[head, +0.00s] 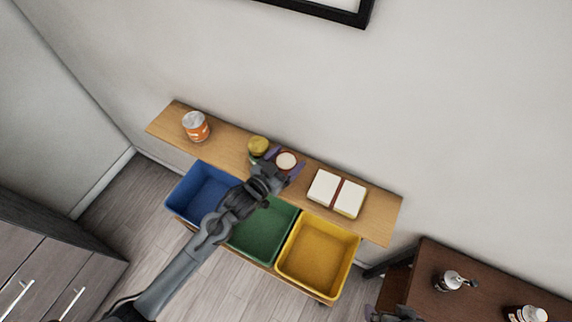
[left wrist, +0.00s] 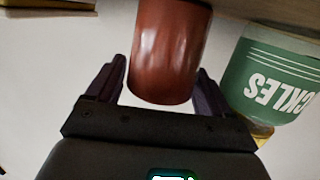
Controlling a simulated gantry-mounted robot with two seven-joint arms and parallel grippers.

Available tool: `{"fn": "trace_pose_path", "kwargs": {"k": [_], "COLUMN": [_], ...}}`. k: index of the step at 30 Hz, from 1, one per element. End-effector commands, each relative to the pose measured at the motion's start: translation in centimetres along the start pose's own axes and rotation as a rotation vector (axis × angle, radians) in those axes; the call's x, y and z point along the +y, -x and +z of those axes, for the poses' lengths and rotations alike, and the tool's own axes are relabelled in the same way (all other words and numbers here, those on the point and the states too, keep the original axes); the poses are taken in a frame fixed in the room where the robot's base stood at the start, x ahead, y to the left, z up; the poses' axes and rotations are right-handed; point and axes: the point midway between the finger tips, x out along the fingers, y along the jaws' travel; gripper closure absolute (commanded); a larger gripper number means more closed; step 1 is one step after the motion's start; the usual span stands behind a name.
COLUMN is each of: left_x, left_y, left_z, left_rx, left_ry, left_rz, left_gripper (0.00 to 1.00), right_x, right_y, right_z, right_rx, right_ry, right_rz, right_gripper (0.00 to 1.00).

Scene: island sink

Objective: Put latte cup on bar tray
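The latte cup, a reddish-brown cup (left wrist: 168,50), shows between the fingers of my left gripper (left wrist: 160,85) in the left wrist view. In the head view its pale round top (head: 287,161) is on the wooden shelf, between the purple fingertips of my left gripper (head: 284,163). The fingers are spread around the cup, with a narrow gap at the left finger; contact at the right finger is unclear. Part of my right gripper (head: 392,314) shows at the bottom edge of the head view, its fingers unclear. I cannot make out a bar tray.
A pickles jar (head: 258,146) stands close beside the cup; its green label (left wrist: 280,75) shows. The shelf (head: 230,148) also holds an orange-white can (head: 196,127) and white-topped boxes (head: 337,193). Blue, green and yellow bins (head: 318,252) stand in front. A brown table (head: 490,285) holds bottles.

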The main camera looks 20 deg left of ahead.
Motion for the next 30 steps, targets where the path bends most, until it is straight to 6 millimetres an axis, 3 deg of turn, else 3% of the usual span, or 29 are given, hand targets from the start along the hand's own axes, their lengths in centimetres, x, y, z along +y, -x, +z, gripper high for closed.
{"fn": "trace_pose_path", "kwargs": {"k": [1,9,11,23,30], "left_x": [0.0,0.0,0.0,0.0,-0.1], "left_y": [0.0,0.0,0.0,0.1,0.5], "left_z": [0.0,0.0,-0.1,-1.0,-4.0], "left_rx": [0.000,0.000,0.002,0.004,0.007], "left_ry": [0.000,0.000,0.000,0.000,-0.002], "left_rz": [0.000,0.000,0.000,0.000,0.000], "left_gripper": [0.26,0.68,0.74,0.74,0.74], "right_x": [0.0,0.0,0.0,0.2,0.2], "right_y": [0.0,0.0,0.0,0.0,-0.1], "right_z": [0.0,0.0,0.0,0.1,0.1], "right_rx": [0.000,0.000,0.000,-0.002,-0.002], "right_ry": [0.000,0.000,0.000,0.009,0.009], "right_rz": [0.000,0.000,0.000,0.007,0.007], "right_gripper": [0.00,0.00,0.00,0.00,0.00]}}
